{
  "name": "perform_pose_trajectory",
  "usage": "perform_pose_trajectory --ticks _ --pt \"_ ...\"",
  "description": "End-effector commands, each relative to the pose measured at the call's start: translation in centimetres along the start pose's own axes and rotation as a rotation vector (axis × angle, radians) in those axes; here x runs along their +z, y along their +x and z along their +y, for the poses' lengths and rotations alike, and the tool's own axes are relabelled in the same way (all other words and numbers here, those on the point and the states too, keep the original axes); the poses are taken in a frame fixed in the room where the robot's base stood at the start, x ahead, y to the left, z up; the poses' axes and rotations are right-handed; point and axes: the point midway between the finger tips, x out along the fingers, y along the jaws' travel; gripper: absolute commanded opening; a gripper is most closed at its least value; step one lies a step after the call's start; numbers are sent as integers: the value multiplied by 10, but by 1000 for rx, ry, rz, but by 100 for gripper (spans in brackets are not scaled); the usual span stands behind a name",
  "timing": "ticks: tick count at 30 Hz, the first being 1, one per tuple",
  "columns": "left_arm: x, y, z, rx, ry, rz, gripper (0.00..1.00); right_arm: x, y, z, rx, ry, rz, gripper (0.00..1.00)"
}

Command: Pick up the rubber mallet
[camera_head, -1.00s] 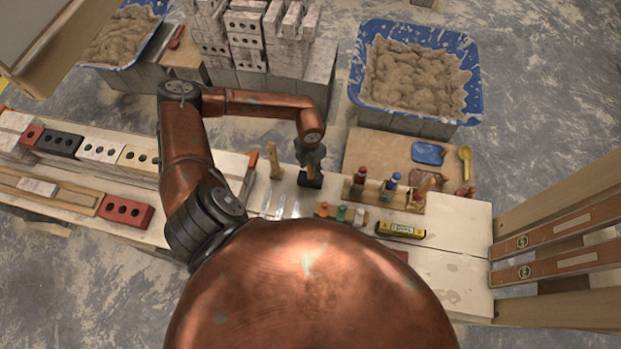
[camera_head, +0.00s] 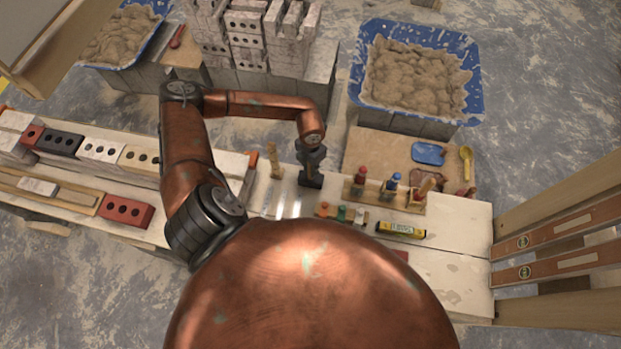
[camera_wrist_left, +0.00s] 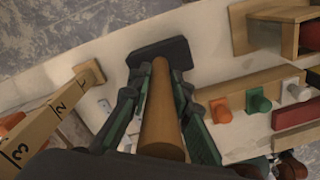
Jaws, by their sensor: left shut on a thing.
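The rubber mallet has a black head (camera_head: 310,181) and a round wooden handle (camera_wrist_left: 160,110). In the left wrist view its black head (camera_wrist_left: 160,52) lies at the far end of the handle, over the pale board. My left gripper (camera_wrist_left: 160,105) is shut around the wooden handle, with one finger on each side. In the head view the left gripper (camera_head: 311,158) points down above the head and hides most of the handle. I cannot tell whether the head touches the board. My right gripper is not in view.
A wooden rack (camera_head: 380,194) of handled tools stands just right of the mallet. A folding rule (camera_head: 273,160) stands to its left. Small coloured items (camera_head: 341,213) and a yellow level (camera_head: 401,230) lie nearer me. A blue mortar tub (camera_head: 473,60) stands behind.

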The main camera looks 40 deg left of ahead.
Motion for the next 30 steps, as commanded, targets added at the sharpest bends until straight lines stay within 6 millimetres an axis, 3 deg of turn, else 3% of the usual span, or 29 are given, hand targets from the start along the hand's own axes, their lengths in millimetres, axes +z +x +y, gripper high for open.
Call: perform_pose_trajectory --ticks 11,20,30 --pt "1 -6 0 0 0 -2 0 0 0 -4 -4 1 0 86" --pt "1 -32 0 0 2 -4 0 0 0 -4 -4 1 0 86" --pt "-32 -71 2 1 1 -2 0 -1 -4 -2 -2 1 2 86"
